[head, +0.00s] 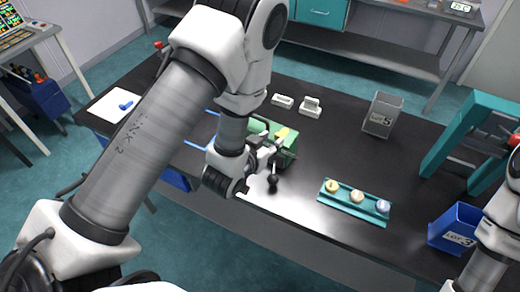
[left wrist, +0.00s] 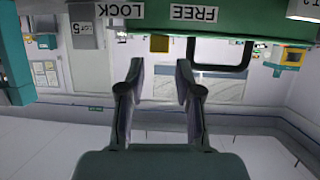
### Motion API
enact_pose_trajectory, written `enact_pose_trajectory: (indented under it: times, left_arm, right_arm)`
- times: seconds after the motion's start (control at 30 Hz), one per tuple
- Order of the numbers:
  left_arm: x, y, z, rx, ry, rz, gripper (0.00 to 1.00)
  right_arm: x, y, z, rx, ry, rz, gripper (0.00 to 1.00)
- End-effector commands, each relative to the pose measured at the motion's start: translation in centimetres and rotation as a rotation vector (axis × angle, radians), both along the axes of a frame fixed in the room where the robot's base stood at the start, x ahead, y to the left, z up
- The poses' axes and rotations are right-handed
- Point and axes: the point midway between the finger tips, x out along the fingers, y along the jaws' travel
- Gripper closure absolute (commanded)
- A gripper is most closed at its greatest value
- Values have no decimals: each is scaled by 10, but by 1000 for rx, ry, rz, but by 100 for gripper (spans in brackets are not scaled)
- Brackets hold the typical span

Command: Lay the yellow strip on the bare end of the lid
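The yellow strip (head: 282,132) shows as a small patch at the green box (head: 288,151), partly hidden behind my left arm. In the left wrist view, which is upside down, a small yellow piece (left wrist: 159,44) sits at the edge of the green body (left wrist: 255,22), between the LOCK and FREE labels. My left gripper (head: 274,165) is at the near side of the green box. In the left wrist view its two fingers (left wrist: 160,78) stand apart with nothing between them. I cannot make out the lid's bare end. My right gripper is out of view.
A teal tray (head: 349,211) with several small round pieces lies to the right. A grey bin (head: 382,115), a blue bin (head: 456,228) and a teal frame (head: 462,125) stand further right. Two white blocks (head: 311,107) lie behind the green box. Black tabletop is clear between them.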

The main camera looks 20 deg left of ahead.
Motion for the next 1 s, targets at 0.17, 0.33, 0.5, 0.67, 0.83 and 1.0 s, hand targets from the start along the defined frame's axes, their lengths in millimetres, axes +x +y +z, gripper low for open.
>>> enact_pose_trajectory:
  times: [0.17, 0.33, 0.5, 0.67, 0.83, 1.0]
  left_arm:
    - [-45, 5, 26, 0, 8, 0, 66]
    - [-62, 7, 34, -2, 5, 0, 66]
    - [-71, 8, 33, 0, 2, 0, 66]
    - [-73, 8, 28, 0, 7, 1, 66]
    - [-106, 25, -34, 22, 296, 49, 66]
    - [-205, 48, -116, 38, 853, 111, 66]
  right_arm:
    - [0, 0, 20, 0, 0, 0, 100]
    - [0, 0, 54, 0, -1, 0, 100]
    - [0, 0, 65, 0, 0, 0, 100]
    - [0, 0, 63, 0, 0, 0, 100]
    - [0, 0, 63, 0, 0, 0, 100]
    - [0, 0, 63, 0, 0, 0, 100]
